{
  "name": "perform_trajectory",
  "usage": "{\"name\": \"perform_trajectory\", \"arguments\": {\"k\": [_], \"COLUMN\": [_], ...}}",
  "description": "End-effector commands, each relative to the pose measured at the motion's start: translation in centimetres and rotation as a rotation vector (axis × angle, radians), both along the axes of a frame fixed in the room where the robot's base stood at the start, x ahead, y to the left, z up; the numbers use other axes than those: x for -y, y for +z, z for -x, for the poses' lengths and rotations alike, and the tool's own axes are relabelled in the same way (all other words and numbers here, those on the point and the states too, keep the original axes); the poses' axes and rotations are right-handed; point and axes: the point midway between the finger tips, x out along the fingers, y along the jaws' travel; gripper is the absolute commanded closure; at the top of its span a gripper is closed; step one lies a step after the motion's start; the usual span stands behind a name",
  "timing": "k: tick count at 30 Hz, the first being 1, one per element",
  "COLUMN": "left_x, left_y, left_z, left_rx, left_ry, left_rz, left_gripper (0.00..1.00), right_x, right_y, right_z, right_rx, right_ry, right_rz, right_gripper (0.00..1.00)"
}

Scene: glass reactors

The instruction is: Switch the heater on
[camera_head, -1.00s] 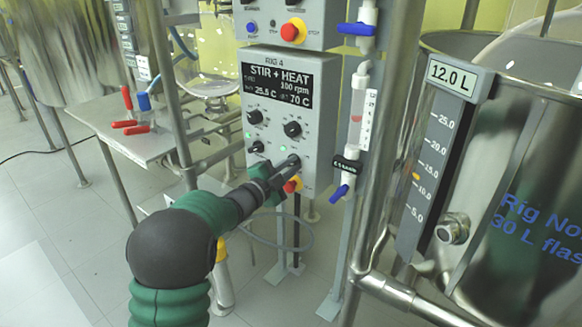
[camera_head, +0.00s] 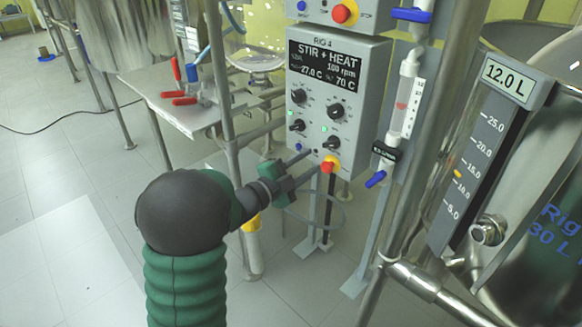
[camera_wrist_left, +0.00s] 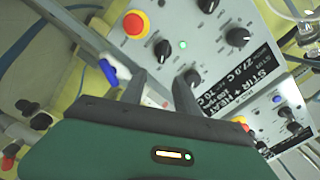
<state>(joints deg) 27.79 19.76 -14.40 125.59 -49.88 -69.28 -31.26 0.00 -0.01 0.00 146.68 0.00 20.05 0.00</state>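The grey stir and heat box (camera_head: 366,83) stands right of centre in the head view. Its display (camera_head: 322,69) reads STIR + HEAT, 100 rpm, 27.0 C and 70 C. Several black knobs sit below it, including the lower right knob (camera_head: 333,142), which also shows in the left wrist view (camera_wrist_left: 162,48). A green light (camera_head: 324,131) beside that knob is lit. My left gripper (camera_head: 312,161) is just below and left of the knobs, apart from them. Its fingers (camera_wrist_left: 160,76) are spread and empty in the left wrist view. My right gripper is not in view.
A red stop button (camera_head: 329,165) with a yellow collar is close to my left fingertips. A valve tube (camera_head: 404,98) and metal posts stand right of the box. A steel vessel (camera_head: 545,150) fills the right.

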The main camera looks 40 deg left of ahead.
Motion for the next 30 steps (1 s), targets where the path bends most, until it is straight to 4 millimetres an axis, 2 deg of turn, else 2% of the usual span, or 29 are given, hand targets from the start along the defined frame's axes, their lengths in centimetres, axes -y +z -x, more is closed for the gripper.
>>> {"name": "perform_trajectory", "arguments": {"k": [1,4,6,10,25,28,30], "left_x": [-0.1,-0.3,-0.5,-0.5,-0.4,0.2,1.1], "left_y": [0.4,0.3,0.1,0.0,-0.3,-1.5,-3.7], "left_z": [1.5,3.8,5.1,6.3,6.3,5.2,4.2], "left_rx": [-0.001,-0.002,-0.002,-0.002,-0.009,-0.08,-0.188], "left_ry": [0.003,0.003,0.002,-0.001,0.003,0.054,0.132], "left_rz": [0.004,0.003,0.002,0.001,0.006,0.066,0.158], "left_gripper": [0.63,0.63,0.63,0.63,0.63,0.63,0.63], "right_x": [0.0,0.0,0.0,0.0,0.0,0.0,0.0], "right_y": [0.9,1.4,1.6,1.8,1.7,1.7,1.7], "right_z": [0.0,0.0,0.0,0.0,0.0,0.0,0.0], "right_rx": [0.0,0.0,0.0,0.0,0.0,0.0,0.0], "right_ry": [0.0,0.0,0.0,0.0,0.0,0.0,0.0], "right_rz": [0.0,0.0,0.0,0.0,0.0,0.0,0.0], "right_gripper": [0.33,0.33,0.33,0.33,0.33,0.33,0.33]}}
